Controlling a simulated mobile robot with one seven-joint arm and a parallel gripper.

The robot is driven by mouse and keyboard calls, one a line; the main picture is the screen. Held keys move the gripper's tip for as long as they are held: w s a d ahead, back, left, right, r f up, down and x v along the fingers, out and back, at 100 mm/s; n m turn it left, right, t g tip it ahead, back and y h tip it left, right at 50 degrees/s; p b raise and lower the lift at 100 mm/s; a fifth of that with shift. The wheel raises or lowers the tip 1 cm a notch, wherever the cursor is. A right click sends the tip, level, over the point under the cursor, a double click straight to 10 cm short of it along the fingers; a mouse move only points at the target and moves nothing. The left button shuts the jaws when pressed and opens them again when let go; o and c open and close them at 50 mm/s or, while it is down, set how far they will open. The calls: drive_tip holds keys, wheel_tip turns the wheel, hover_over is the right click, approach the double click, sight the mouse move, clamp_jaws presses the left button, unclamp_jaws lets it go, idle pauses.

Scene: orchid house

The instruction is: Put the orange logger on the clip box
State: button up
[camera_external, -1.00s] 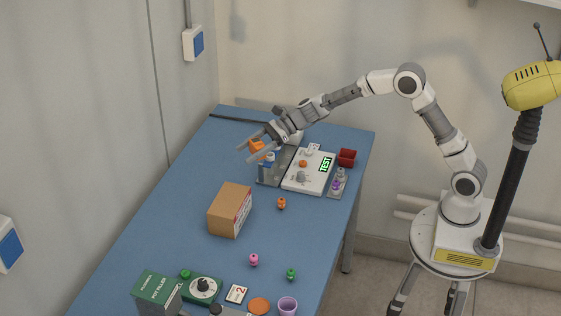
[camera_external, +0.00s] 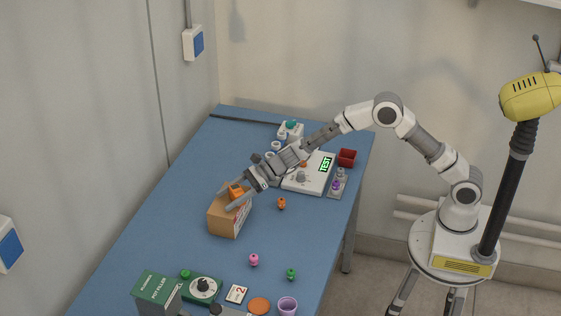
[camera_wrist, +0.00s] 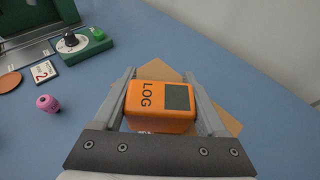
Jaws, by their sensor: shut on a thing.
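The orange logger (camera_wrist: 158,101), marked LOG with a dark screen, sits between the two fingers of my gripper (camera_wrist: 160,95) in the wrist view. In the external view the logger (camera_external: 236,191) is over the top of the cardboard box (camera_external: 228,222), which looks like the clip box. My gripper (camera_external: 238,198) is shut on the logger. The box also shows behind and beside the logger in the wrist view (camera_wrist: 228,122). I cannot tell whether the logger touches the box top. The fingers hide part of the box top.
A white TEST device (camera_external: 305,182) and a red bin (camera_external: 347,157) stand to the right at the back. An orange peg (camera_external: 281,203) stands right of the box. A green box (camera_external: 157,292), a dial unit (camera_external: 203,289) and a purple cup (camera_external: 288,306) are in front.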

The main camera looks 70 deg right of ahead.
drive_tip(key=shift+f, duration=0.2)
drive_tip(key=o, duration=1.3)
drive_tip(key=shift+o, duration=0.2)
drive_tip(key=shift+r, duration=0.15)
